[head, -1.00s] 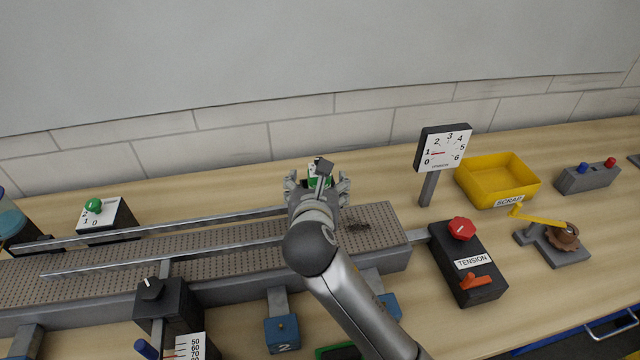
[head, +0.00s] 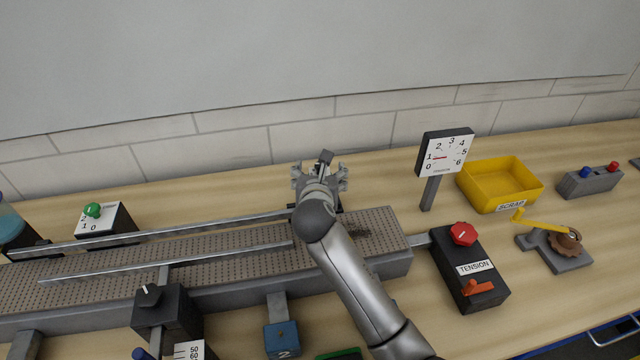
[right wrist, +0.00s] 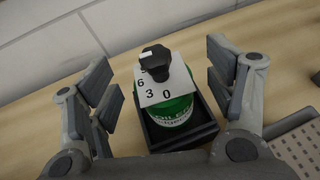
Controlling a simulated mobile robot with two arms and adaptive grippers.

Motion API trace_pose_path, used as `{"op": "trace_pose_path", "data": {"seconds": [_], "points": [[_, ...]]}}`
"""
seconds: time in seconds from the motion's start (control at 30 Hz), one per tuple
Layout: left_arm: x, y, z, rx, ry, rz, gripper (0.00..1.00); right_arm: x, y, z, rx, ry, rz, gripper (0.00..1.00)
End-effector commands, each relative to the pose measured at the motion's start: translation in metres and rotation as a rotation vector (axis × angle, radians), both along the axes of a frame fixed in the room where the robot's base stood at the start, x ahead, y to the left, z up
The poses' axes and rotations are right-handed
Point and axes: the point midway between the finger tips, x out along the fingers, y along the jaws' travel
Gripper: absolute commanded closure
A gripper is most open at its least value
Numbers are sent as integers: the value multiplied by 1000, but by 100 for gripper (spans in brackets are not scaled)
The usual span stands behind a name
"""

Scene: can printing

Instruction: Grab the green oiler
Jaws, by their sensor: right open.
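The green oiler (right wrist: 172,112) shows in the right wrist view. It stands upright in a black square tray (right wrist: 182,137), with a white numbered plate and a black knob on its top. My right gripper (right wrist: 170,88) is open, with a finger on each side of the oiler and visible gaps between. In the head view my right gripper (head: 320,176) is behind the conveyor and hides the oiler. My left gripper is not in view.
The perforated conveyor (head: 215,262) with metal rails runs in front of the gripper. A gauge (head: 443,152) on a post, a yellow scrap bin (head: 500,183) and a tension box (head: 468,268) stand to the right. The wall is close behind.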

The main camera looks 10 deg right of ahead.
Motion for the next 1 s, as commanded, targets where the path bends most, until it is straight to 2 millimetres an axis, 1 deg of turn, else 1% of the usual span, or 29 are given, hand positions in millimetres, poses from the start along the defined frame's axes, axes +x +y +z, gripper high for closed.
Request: {"op": "trace_pose_path", "data": {"seconds": [0.03,0.17,0.4,0.43,0.87,0.9,1.0], "points": [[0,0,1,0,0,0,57,5,-1,-2,-1,1,-1,24],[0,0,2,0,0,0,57,12,-3,-6,0,2,-1,24],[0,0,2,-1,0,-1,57,13,-4,-7,0,1,0,24],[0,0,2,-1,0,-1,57,13,-4,-7,0,1,0,25],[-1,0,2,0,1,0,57,13,-4,-7,-1,1,0,80],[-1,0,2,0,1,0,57,13,-3,-6,0,-2,1,83],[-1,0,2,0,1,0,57,13,-3,-6,0,-2,1,83]]}}
